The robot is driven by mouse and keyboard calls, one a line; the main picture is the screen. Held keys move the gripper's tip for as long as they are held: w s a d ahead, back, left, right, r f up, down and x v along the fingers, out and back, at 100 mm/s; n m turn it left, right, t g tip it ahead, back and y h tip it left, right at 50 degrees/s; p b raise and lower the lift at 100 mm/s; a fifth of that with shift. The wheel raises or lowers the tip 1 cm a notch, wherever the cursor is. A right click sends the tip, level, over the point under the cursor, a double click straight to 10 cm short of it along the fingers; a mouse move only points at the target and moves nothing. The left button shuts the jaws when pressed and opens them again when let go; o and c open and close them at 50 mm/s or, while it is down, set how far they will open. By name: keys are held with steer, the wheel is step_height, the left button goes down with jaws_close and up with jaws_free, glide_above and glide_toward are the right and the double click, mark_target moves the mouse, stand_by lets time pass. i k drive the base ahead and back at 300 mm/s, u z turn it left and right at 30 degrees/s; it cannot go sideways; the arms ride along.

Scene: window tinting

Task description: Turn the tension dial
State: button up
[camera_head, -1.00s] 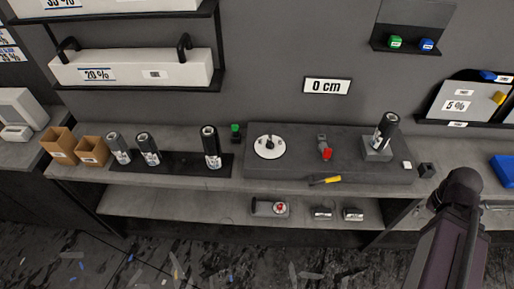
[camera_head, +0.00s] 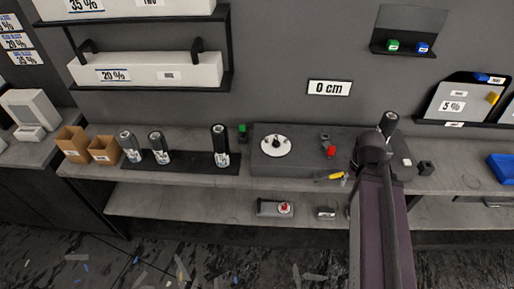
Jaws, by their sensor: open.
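A round white disc with a black knob (camera_head: 276,146) sits on the left part of the raised dark grey bench unit (camera_head: 300,165); it looks like a dial. Right of it on the same unit is a small grey fitting with a red part (camera_head: 330,151). I cannot tell for certain which is the tension dial. My arm rises from the bottom right, and its dark joint stands in front of the right part of the unit.
A yellow-handled tool (camera_head: 329,177) lies at the front edge. Several rolls and two brown boxes (camera_head: 72,144) stand left. The lower shelf holds small devices.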

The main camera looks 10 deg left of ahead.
mark_target(275, 143)
steer(key=u, duration=0.7)
steer(key=k, duration=0.95)
steer(key=z, duration=0.1)
steer(key=i, duration=0.85)
steer(key=u, duration=0.05)
